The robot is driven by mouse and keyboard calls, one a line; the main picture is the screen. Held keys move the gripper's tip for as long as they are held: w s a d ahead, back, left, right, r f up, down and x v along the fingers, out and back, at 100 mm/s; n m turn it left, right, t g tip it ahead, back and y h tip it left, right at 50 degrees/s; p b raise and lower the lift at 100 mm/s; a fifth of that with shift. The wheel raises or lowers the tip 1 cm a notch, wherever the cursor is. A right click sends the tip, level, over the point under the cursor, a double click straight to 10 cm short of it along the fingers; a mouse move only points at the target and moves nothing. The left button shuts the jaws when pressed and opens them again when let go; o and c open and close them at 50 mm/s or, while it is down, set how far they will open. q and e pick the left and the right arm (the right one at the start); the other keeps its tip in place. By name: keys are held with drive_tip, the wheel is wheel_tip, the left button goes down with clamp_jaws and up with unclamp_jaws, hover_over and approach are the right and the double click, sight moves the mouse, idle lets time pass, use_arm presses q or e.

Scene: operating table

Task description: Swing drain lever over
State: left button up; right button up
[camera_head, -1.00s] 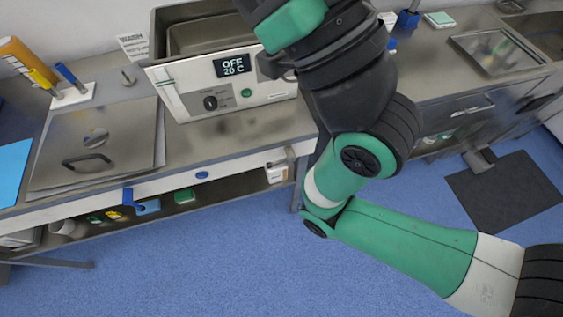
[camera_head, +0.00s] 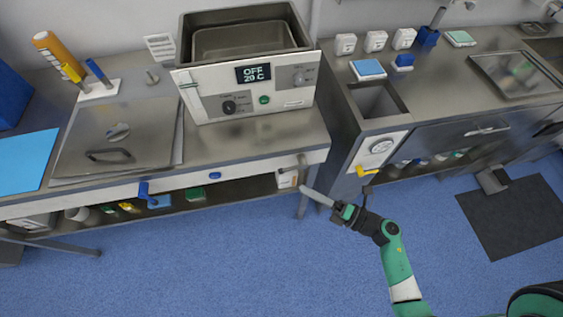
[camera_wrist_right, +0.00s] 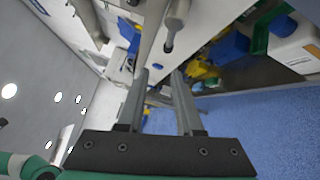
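A grey bar-like fitting (camera_head: 302,161) projects at the right end of the bench front, below the heated bath; it looks like the drain lever, though I cannot be sure. In the right wrist view a grey bar with a rounded end (camera_wrist_right: 177,22) shows just beyond the fingers. My right gripper (camera_head: 305,190) reaches in from the lower right, its fingers below the fitting and apparently clear of it. The wrist view shows the gripper (camera_wrist_right: 161,72) open, with a gap between the fingers and nothing clearly held. My left gripper is not in view.
The bath (camera_head: 250,92) reads OFF, 20 C. A blue handle (camera_head: 144,190) sits farther left on the bench front. A white container (camera_head: 287,179) stands on the lower shelf beside the fitting. A cabinet (camera_head: 380,148) stands to the right; the blue floor in front is open.

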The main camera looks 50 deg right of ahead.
sight(282, 169)
drive_tip(key=shift+m+h, duration=0.6)
drive_tip(key=w+b, duration=0.1)
drive_tip(key=w, duration=0.4)
drive_tip(key=w+b, duration=0.1)
drive_tip(key=w, duration=0.4)
drive_tip(key=shift+w+a+f, duration=0.15)
drive_tip(key=shift+w, duration=0.05)
drive_tip(key=shift+c, duration=0.2)
clamp_jaws()
idle(0.5)
